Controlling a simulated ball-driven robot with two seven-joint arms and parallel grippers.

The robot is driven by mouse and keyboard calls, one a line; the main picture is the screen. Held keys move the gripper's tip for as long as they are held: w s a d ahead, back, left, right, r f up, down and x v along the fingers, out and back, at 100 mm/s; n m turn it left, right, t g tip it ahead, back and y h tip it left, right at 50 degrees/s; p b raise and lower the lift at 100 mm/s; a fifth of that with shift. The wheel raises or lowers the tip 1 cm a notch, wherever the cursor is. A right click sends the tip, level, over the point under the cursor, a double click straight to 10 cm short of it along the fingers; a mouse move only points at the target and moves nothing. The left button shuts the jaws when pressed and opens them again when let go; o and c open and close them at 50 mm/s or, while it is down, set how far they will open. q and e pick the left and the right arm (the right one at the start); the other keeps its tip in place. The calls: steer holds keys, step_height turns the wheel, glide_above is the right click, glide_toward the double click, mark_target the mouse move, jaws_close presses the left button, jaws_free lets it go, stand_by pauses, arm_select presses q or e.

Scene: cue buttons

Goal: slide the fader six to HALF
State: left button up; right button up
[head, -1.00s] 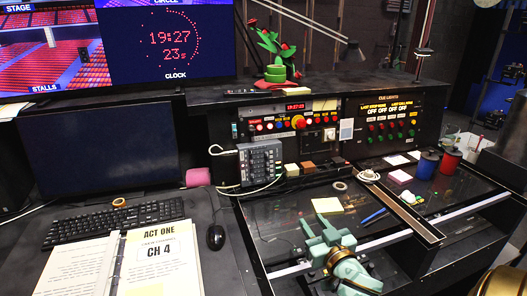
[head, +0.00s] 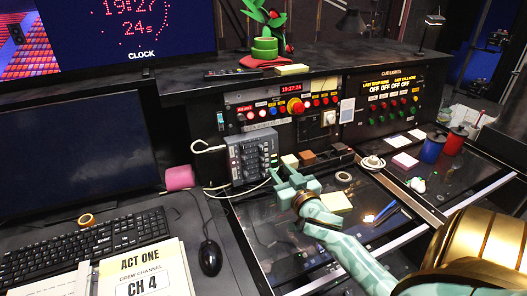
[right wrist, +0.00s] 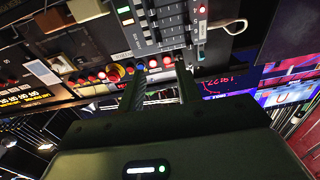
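The grey fader box (head: 250,157), with rows of small dark fader caps, stands against the front of the black console. It also shows at the top of the right wrist view (right wrist: 158,22). I cannot tell which cap is fader six or read the level marks. My right gripper (head: 282,173) is in front of the box, just to its lower right, with its fingers pointing towards it. In the right wrist view its two fingers (right wrist: 161,88) are apart with nothing between them, below the fader box in the picture. I see no clear contact with a cap. My left gripper is not in view.
A white cable (head: 208,150) runs from the box. Small blocks (head: 306,157) stand right of it. A cream note pad (head: 335,202) and tape ring (head: 343,177) lie on the dark desk surface. A mouse (head: 210,258) and keyboard (head: 85,245) are at left.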

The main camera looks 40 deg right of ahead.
mark_target(262, 149)
steer(key=b+x, duration=0.1)
steer(key=x, duration=1)
steer(key=shift+w+d+f+b, duration=0.1)
steer(key=shift+w+d+b, duration=0.1)
steer(key=shift+w+b, duration=0.15)
jaws_close()
